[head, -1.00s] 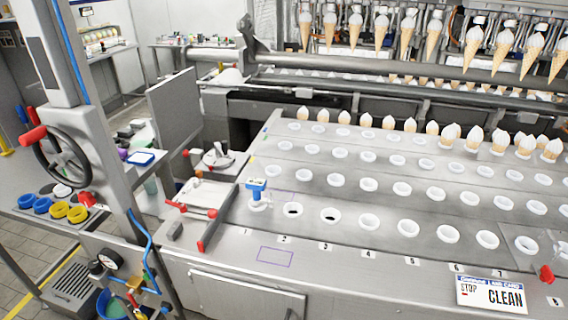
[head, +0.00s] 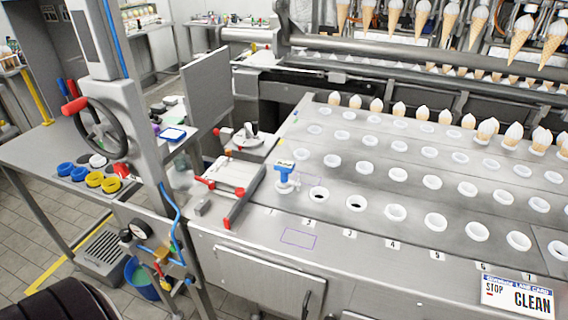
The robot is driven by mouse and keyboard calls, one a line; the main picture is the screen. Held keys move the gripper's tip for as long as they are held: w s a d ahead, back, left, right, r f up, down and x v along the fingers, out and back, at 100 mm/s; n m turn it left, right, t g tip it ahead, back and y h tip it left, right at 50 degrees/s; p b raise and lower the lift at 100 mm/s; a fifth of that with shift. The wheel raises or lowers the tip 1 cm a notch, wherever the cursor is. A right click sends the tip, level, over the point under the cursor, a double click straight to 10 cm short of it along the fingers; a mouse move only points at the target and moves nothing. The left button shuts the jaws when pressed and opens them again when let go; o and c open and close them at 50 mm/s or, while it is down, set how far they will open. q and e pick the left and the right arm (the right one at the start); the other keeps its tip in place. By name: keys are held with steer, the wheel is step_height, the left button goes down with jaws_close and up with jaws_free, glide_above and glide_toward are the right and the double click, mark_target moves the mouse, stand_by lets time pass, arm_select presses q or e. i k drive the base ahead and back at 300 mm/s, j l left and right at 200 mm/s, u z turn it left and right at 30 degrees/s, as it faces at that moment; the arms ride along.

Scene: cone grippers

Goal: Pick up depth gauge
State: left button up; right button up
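The depth gauge appears to be the small upright tool with a blue top (head: 285,166) and a pale, round lower part. It stands at the left end of the front row of white-rimmed holes on the steel machine deck (head: 330,228), beside the first dark open hole (head: 319,194). Its lower end is too small to tell whether it sits in a hole or on the deck.
A white tray with red clamps (head: 232,176) lies left of the tool. A handwheel (head: 98,128) and post stand further left. A lane card (head: 517,296) lies at the front right. Upright cones (head: 400,109) line the back. The deck's front strip is mostly clear.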

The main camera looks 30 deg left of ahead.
mark_target(285, 167)
steer(key=i+l+u, duration=0.15)
steer(key=u, duration=0.2)
steer(key=i+l+u, duration=0.1)
steer(key=l+u, duration=0.25)
